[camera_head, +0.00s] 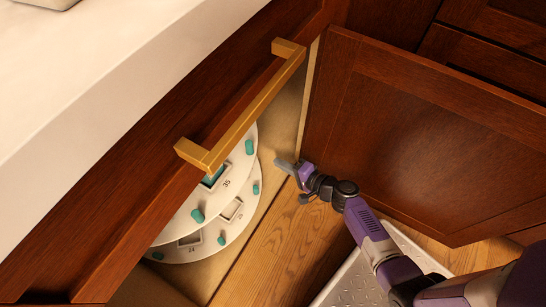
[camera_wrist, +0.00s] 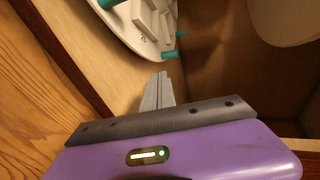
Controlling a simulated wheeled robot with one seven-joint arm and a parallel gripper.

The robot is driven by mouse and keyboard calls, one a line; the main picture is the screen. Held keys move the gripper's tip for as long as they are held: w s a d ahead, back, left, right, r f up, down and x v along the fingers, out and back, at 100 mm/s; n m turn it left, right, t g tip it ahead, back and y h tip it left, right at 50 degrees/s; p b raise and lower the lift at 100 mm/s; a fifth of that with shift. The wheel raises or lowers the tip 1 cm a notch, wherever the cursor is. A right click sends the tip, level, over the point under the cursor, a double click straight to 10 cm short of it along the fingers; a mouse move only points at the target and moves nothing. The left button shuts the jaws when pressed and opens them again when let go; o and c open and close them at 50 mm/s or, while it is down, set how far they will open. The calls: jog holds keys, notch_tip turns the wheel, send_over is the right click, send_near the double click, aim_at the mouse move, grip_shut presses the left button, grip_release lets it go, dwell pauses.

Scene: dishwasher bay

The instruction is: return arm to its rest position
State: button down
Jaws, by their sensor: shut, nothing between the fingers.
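My gripper (camera_head: 284,165) is at the right side of the open cabinet's mouth in the head view, close to the edge of the open door. Its grey fingers are together and hold nothing; they also show in the wrist view (camera_wrist: 158,90). My purple and grey arm reaches up to it from the lower right. The fingertips point toward the round white rack (camera_head: 243,207), which also shows at the top of the wrist view (camera_wrist: 130,30). I see a gap between the fingers and the rack in the head view.
The cabinet door (camera_head: 420,130) stands open at right, beside my arm. A drawer with a brass handle (camera_head: 243,110) overhangs the rack. A white countertop (camera_head: 90,80) is at upper left. Wooden floor (camera_head: 285,250) lies below my gripper, with a grey textured plate (camera_head: 355,280) under my arm.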

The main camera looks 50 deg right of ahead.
jog(key=shift+s+r, duration=0.1)
jog(key=shift+s, duration=0.15)
